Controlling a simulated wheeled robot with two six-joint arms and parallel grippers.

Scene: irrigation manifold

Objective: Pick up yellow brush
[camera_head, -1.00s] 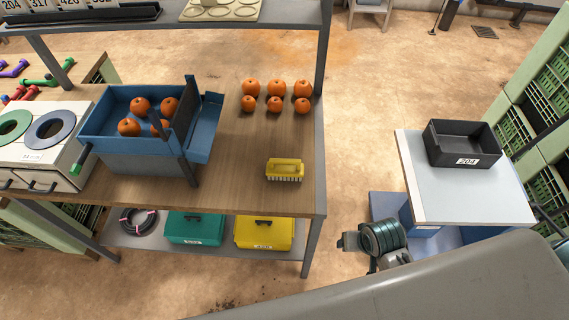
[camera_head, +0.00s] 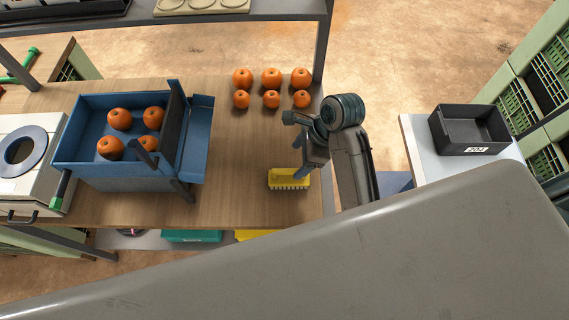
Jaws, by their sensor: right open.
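The yellow brush (camera_head: 287,180) lies on the wooden workbench (camera_head: 235,208) near its right front corner, its pale bristles along the near side. My right gripper (camera_head: 300,171) is over the right end of the brush, pointing down with its jaws open. It partly covers that end of the brush. I cannot tell whether the fingers touch the brush. My left gripper is not in view.
Several orange fruits (camera_head: 271,78) stand in two rows behind the brush. A blue sorting bin (camera_head: 125,165) with more of them is to the left. A black bin labelled 204 (camera_head: 470,133) sits on a side table (camera_head: 418,150) at right.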

